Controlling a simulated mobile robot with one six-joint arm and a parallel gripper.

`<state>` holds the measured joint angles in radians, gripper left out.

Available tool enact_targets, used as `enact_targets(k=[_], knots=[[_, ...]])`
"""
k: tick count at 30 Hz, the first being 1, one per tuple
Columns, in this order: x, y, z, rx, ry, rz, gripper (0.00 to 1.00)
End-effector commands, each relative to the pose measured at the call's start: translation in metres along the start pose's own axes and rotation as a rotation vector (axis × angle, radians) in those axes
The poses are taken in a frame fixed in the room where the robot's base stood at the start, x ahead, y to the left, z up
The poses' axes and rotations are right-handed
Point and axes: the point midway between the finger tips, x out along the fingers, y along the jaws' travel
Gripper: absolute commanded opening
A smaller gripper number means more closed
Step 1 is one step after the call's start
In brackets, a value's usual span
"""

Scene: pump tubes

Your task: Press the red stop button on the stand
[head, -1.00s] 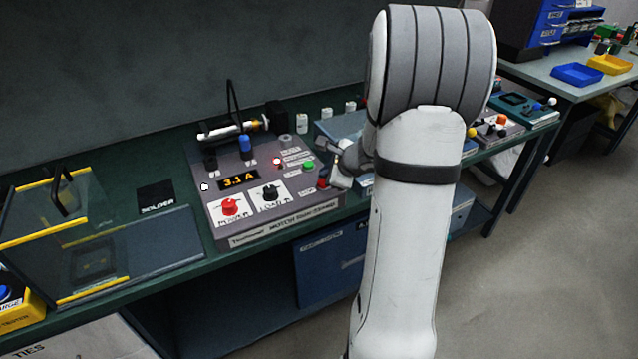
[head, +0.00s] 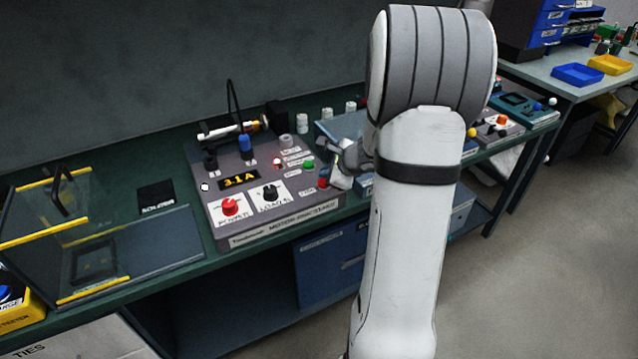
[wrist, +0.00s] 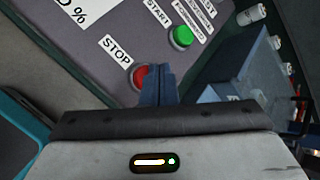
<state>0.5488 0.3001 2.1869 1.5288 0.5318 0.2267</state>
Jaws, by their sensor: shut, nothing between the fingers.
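The motor stand (head: 226,211) is a grey sloped panel on the bench, with a display reading 3.1 A. Its red stop button (wrist: 139,77) shows in the wrist view beside the STOP label, partly hidden by my fingers. In the head view the stop button (head: 322,183) is a small red spot at the panel's right edge. My gripper (wrist: 158,72) is shut and empty, its fingertips at the right side of the button in the wrist view. I cannot tell whether they touch it. In the head view my arm hides most of the gripper.
A green start button (wrist: 181,37) lies just beyond the stop button. Red and black knobs (head: 230,206) sit on the panel's front left. A blue-grey box (wrist: 238,75) stands right of the stand. A glass-sided guard (head: 45,208) is at the left.

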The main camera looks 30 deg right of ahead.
Motion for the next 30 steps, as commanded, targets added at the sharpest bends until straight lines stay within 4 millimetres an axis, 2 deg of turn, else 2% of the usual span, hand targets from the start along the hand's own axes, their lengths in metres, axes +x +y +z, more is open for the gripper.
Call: enact_targets(k=[30], knots=[[0.0077, 0.0052, -0.0054, 0.0, 0.0, 0.0, 0.0]])
